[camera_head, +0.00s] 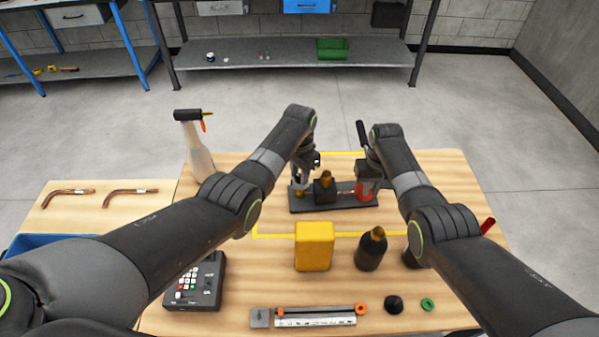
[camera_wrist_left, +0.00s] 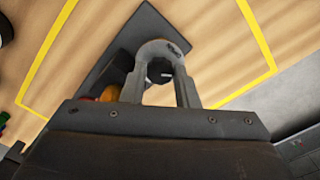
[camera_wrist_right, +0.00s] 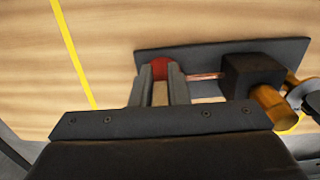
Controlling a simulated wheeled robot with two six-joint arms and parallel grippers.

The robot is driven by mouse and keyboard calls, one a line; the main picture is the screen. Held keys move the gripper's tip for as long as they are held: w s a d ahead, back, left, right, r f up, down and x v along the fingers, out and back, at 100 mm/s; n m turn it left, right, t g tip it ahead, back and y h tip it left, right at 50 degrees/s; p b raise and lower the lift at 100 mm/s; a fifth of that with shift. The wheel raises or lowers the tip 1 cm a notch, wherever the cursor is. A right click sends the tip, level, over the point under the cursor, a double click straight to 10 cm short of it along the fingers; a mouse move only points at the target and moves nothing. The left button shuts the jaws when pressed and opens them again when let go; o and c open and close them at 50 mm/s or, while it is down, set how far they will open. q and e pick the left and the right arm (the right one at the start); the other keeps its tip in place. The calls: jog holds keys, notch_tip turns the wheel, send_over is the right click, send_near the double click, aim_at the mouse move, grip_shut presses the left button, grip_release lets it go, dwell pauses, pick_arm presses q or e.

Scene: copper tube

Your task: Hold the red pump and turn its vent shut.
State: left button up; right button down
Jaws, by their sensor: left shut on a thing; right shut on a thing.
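The red pump (camera_head: 363,190) stands at the right end of a dark base plate (camera_head: 335,200); its red top (camera_wrist_right: 161,68) shows in the right wrist view. My right gripper (camera_head: 368,182) is shut on it, one finger on each side. My left gripper (camera_head: 302,184) is over the plate's left end. In the left wrist view its fingers are shut on a grey round part with a dark centre (camera_wrist_left: 160,70), which looks like the vent. A dark block (camera_wrist_right: 250,75) with a brass top stands between the grippers, and a thin copper tube (camera_wrist_right: 205,76) joins it to the pump.
A yellow block (camera_head: 314,247) and a dark bottle (camera_head: 370,253) stand in front of the plate.

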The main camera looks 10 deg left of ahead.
pick_arm(q)
jog(key=m, duration=0.4)
jog(key=shift+d, duration=0.2)
pick_arm(e)
jog(key=shift+a+r, duration=0.15)
pick_arm(q)
jog(key=shift+s+d+m, duration=0.1)
jog(key=shift+m, duration=1.6)
jog(key=o, duration=1)
jog(key=shift+c, duration=0.2)
jog(key=shift+r, duration=0.1)
jog(key=shift+r, duration=0.25)
notch_tip(320, 180, up, 11)
jog(key=shift+r, duration=0.15)
